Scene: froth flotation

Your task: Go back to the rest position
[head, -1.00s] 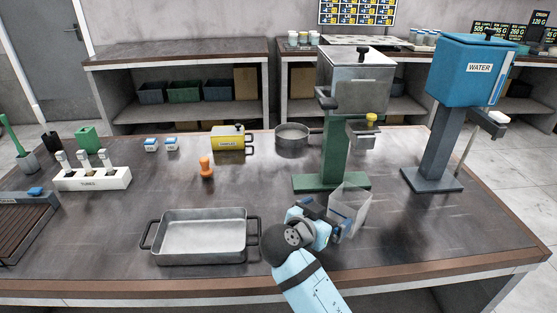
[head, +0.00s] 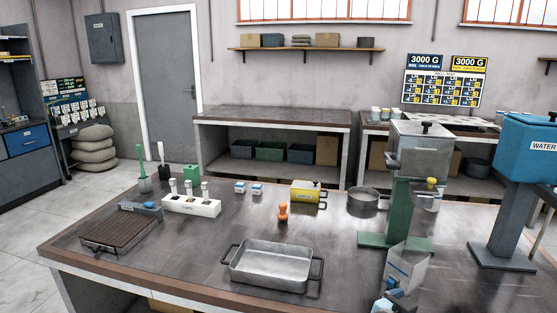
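My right gripper (head: 392,298) is at the bottom edge of the head view, right of centre, mostly cut off. It is at the near left side of a clear open-topped container (head: 410,266), against it or very close. I cannot tell whether the fingers are open or closed on its wall. The container is in front of the green stand's base (head: 395,242) on the table (head: 330,215). My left gripper is not in view.
A metal pan (head: 270,266) is left of the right gripper. A blue water tank (head: 525,150) is at right.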

